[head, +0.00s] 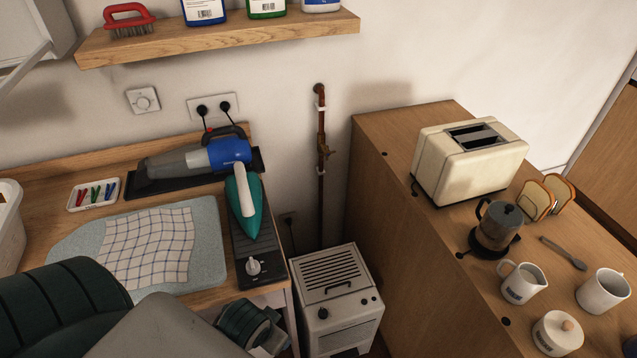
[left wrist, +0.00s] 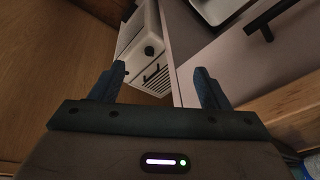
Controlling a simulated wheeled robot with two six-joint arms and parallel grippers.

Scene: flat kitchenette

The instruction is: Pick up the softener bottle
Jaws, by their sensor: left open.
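Three bottles stand on the wall shelf in the head view, their tops cut off by the picture edge: one with a blue label (head: 204,11), one green (head: 267,8) and one white with blue (head: 321,5). I cannot tell which is the softener bottle. My left gripper (left wrist: 159,72) is open in the left wrist view, with nothing between its fingers. My left arm comes in at the bottom left of the head view, well below the shelf. My right gripper is not in view.
The wooden shelf (head: 235,37) also holds a red brush (head: 130,20). Below are an ironing pad (head: 205,240), an iron (head: 243,200), a handheld vacuum (head: 195,160) and a white heater (head: 336,300). A toaster (head: 470,160) and mugs stand on the right cabinet.

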